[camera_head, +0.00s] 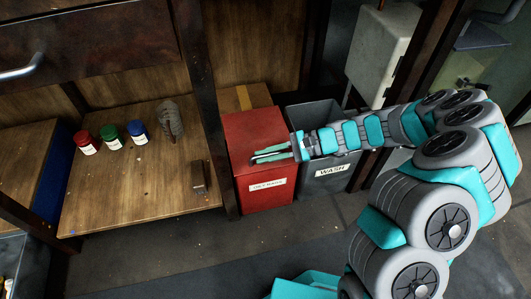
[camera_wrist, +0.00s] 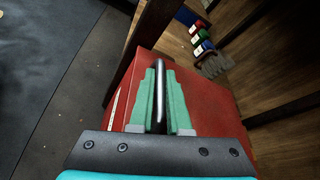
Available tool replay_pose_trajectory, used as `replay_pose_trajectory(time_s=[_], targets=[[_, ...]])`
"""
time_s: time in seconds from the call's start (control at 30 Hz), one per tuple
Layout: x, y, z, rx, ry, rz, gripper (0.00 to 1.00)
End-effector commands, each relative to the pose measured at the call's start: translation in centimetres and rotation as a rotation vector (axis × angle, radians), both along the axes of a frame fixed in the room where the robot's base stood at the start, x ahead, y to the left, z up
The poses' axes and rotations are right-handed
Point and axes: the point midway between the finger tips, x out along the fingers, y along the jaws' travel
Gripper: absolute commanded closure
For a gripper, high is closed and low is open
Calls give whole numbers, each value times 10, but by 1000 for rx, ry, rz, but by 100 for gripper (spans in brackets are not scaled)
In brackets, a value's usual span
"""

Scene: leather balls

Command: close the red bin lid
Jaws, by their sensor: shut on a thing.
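The red bin (camera_head: 266,190) stands on the floor with a white label on its front. Its red lid (camera_head: 250,133) lies across the top in the head view, and I see no gap under it there. The lid also fills the middle of the wrist view (camera_wrist: 205,95). My gripper (camera_head: 270,154) reaches in from the right over the lid's front part. In the wrist view, its two green fingers (camera_wrist: 160,72) are on either side of a dark, shiny bar handle (camera_wrist: 160,100) on the lid and grip it. The fingers hide part of the handle.
A grey bin (camera_head: 322,178) labelled WASH stands right beside the red bin, under my arm. On the left, a wooden shelf (camera_head: 130,195) holds red, green and blue jars (camera_head: 112,137) and a brush (camera_head: 170,120). A dark post (camera_head: 205,90) separates shelf and bin. Floor in front is clear.

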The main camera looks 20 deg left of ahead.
Motion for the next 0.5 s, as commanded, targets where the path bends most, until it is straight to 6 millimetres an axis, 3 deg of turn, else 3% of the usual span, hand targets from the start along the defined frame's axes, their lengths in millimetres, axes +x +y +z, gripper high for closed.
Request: replay_pose_trajectory(time_s=[0.23,0.27,0.3,0.5], targets=[[-1,-1,-6,-10,-1,3,100],[-1,-1,-6,-10,-1,3,82],[-1,-1,-6,-10,-1,3,77],[-1,-1,-5,-8,-1,2,73]])
